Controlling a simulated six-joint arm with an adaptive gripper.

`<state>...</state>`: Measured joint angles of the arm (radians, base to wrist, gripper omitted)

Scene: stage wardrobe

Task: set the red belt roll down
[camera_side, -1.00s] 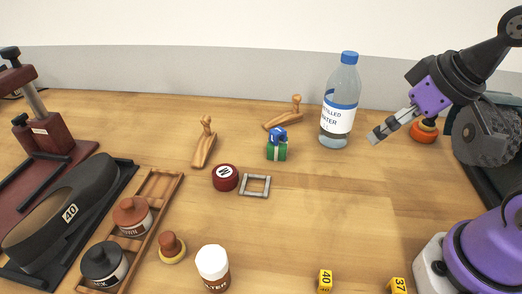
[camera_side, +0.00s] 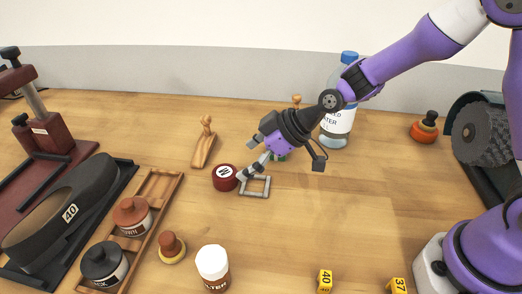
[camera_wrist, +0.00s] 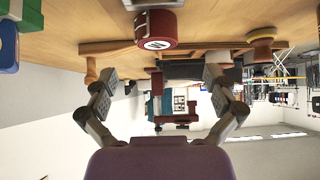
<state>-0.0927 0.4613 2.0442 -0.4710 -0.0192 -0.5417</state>
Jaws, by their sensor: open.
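The red belt roll (camera_side: 225,178) is a short dark red cylinder with a round white label. It sits upright on the table, just left of the square grey frame (camera_side: 254,186) and outside it. My gripper (camera_side: 246,177) is low beside the roll's right side, over the frame's back left part. In the wrist view the roll (camera_wrist: 157,27) is ahead of my open gripper (camera_wrist: 160,75), not between the fingers. The gap between the fingers is empty. I cannot tell from the side view whether a fingertip touches the roll.
A green block (camera_side: 281,157) is mostly hidden behind my gripper. A water bottle (camera_side: 337,128) stands behind my arm. A wooden shape (camera_side: 204,147) lies behind the roll. A jar rack (camera_side: 160,186) and a white-capped jar (camera_side: 212,264) are nearer the front. The table's centre right is clear.

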